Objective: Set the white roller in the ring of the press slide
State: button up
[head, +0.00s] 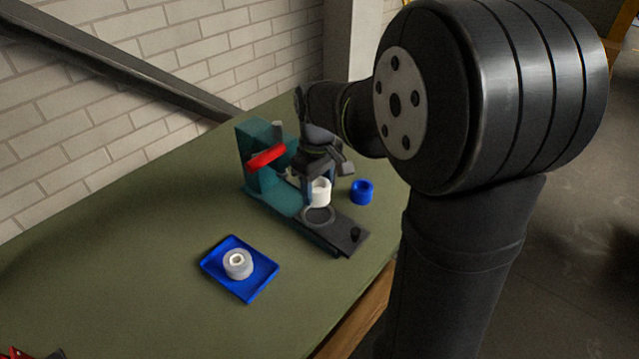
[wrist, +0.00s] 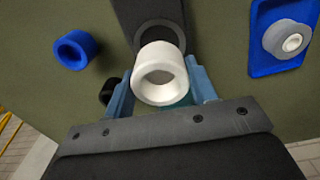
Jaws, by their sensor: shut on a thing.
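The white roller (head: 319,191) is held in my gripper (head: 316,184), above the press slide (head: 343,234). In the wrist view the roller (wrist: 160,57) sits between the two blue-grey fingers of my gripper (wrist: 160,82), its open bore facing the camera. The ring (head: 304,216) lies on the slide just below the roller in the head view. In the wrist view the ring (wrist: 159,22) shows partly behind the roller, which hides its near part. The roller appears apart from the ring. The teal press (head: 258,178) stands behind, with a red handle (head: 266,156).
A blue roller (head: 362,192) stands on the green table right of the press. A blue tray (head: 248,292) holding a grey-white roller (head: 238,264) lies at front left.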

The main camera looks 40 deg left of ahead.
aim_at(318, 200)
jog(key=shift+f, duration=2.2)
jog(key=shift+f, duration=0.7)
dwell(1.3)
jog(key=o, duration=1.1)
notch_tip(318, 200, up, 17)
jog(key=shift+r, duration=0.2)
notch_tip(318, 200, down, 18)
jog(key=shift+r, duration=0.25)
dwell(0.4)
